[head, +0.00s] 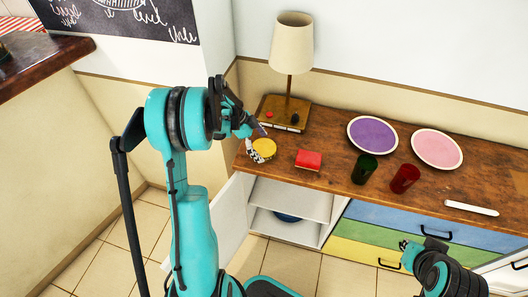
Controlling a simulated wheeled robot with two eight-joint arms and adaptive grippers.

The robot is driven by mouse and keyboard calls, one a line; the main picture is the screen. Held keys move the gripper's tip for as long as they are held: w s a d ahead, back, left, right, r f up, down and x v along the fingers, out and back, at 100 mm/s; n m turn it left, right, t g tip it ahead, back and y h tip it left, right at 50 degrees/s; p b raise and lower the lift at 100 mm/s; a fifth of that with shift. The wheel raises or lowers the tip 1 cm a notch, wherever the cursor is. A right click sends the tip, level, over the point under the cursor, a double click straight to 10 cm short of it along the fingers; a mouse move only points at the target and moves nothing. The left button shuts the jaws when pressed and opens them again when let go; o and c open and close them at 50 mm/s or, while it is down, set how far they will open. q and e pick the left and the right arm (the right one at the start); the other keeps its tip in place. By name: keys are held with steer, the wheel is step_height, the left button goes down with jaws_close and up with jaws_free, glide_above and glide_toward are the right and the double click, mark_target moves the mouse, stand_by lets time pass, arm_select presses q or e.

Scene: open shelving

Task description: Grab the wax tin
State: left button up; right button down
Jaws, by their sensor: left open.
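A round yellow item (265,147), which looks most like the wax tin, lies near the left end of the wooden countertop (335,140). No label can be read on it. My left gripper (257,130) is open, just above and behind the yellow item in the picture. Whether it touches the item cannot be told. My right gripper (408,248) is low at the right, in front of the drawers and away from the yellow item. Its fingers are too small to read.
A black-and-white checkered item (254,155) lies beside the yellow one. A red box (308,159), a lamp (292,45), dark green (364,169) and red (405,178) cups, and purple (372,135) and pink (437,148) plates stand on the counter. Below is an open cabinet (290,196).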

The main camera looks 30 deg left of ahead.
arm_select(q)
steer(key=shift+r, duration=0.1)
steer(key=c, duration=1.5)
